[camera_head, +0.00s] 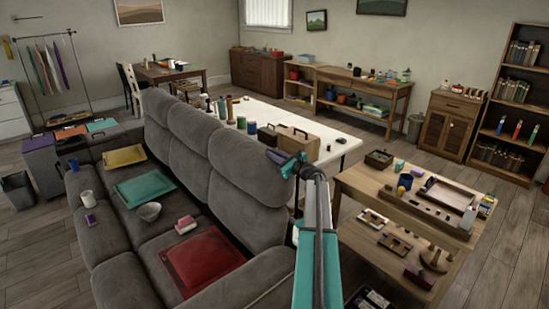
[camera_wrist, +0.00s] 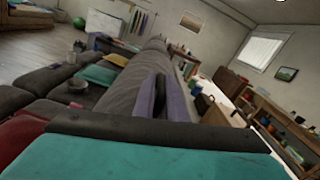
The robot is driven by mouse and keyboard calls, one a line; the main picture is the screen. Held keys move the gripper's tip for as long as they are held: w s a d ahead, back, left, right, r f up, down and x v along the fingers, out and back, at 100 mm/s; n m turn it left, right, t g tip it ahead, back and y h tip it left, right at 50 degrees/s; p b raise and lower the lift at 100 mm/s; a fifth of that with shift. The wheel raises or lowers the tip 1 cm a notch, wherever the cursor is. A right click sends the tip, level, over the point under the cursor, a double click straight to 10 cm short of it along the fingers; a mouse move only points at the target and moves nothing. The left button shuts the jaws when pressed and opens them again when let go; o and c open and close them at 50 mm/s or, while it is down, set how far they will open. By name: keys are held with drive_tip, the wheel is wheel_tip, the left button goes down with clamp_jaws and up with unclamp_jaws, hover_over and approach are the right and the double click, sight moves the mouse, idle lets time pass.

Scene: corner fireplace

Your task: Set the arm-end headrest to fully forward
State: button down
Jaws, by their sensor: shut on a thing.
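The grey sofa (camera_head: 105,250) runs from the left middle to the lower centre in the head view, with a row of padded headrests along its back. The nearest headrest (camera_head: 240,183) is at the near right end of the back, looking upright; its exact tilt is hard to tell. My gripper (camera_head: 280,158), with purple fingers, is at this headrest's upper right corner. In the wrist view, my gripper (camera_wrist: 162,90) is shut on the grey padded edge of the headrest (camera_wrist: 125,100), which lies between and left of the fingers. The contact itself is mostly hidden.
A wooden table (camera_head: 355,190) with trays and small parts stands right of my arm.

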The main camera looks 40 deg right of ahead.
drive_tip(key=w+a+f+n+b, duration=0.1)
drive_tip(key=a+n+b, duration=0.6)
drive_tip(key=a+b, duration=0.8)
drive_tip(key=shift+a+f, duration=0.75)
drive_tip(key=shift+a, duration=0.1)
drive_tip(key=shift+w+a+n, duration=0.1)
drive_tip(key=shift+n, duration=0.2)
drive_tip(key=c, duration=1.8)
unclamp_jaws()
drive_tip(key=shift+c, duration=0.2)
drive_tip(key=s+b, duration=0.1)
drive_tip(key=s, duration=1.2)
drive_tip(key=shift+s+a, duration=0.4)
drive_tip(key=shift+a, duration=0.05)
